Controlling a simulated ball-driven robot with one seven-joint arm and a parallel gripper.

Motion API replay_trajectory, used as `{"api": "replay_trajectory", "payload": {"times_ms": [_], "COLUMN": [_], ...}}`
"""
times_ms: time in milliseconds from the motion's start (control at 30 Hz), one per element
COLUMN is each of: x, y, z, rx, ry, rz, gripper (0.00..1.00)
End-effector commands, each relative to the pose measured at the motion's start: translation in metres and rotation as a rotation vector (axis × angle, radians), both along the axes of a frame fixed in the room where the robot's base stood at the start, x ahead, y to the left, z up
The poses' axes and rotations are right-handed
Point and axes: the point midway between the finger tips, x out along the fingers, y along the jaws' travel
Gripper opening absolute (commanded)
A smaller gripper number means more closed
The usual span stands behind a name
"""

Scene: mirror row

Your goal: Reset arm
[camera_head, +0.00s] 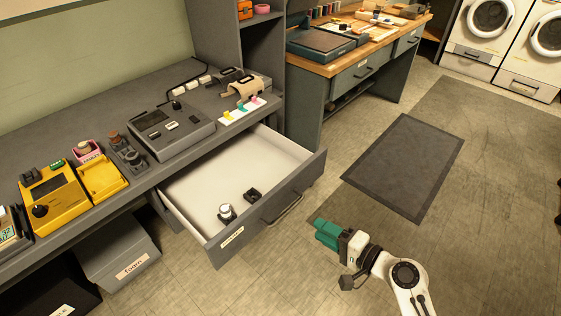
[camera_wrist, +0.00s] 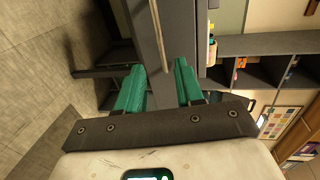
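My gripper (camera_head: 322,232) has green fingers and hangs over the floor, just right of the open drawer's front and apart from it in the head view. In the wrist view my gripper (camera_wrist: 160,68) has its two green fingers spread apart with nothing held between them. The grey drawer (camera_head: 312,170) is pulled out of the desk, with a dark bar handle (camera_head: 283,208) on its front. In the wrist view a grey panel and a dark bar show beyond the fingers.
A silver-and-black knob-like item (camera_head: 226,213) and a small black item (camera_head: 253,195) lie in the drawer. The grey desk (camera_head: 100,105) holds several devices. A grey box (camera_head: 118,252) stands underneath. A dark mat (camera_head: 405,165) lies on otherwise clear floor. A wood-topped bench (camera_head: 340,66) stands behind.

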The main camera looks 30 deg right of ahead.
Motion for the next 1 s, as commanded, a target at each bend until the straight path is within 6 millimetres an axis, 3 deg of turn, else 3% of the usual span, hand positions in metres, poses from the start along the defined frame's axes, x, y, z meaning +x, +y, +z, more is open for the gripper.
{"api": "replay_trajectory", "payload": {"times_ms": [200, 367, 500, 600, 800, 1000], "x": [-0.001, -0.021, -0.064, -0.101, -0.169, -0.202], "y": [0.003, 0.030, 0.052, 0.054, 0.035, 0.021], "z": [0.001, -0.002, -0.010, -0.010, 0.009, 0.028], "rx": [-0.015, -0.223, -0.538, -0.755, -1.069, -1.193], "ry": [0.007, 0.101, 0.263, 0.394, 0.646, 0.787], "rz": [0.013, 0.173, 0.419, 0.590, 0.844, 0.947], "gripper": [0.37, 0.37, 0.37, 0.37, 0.37, 0.37]}}
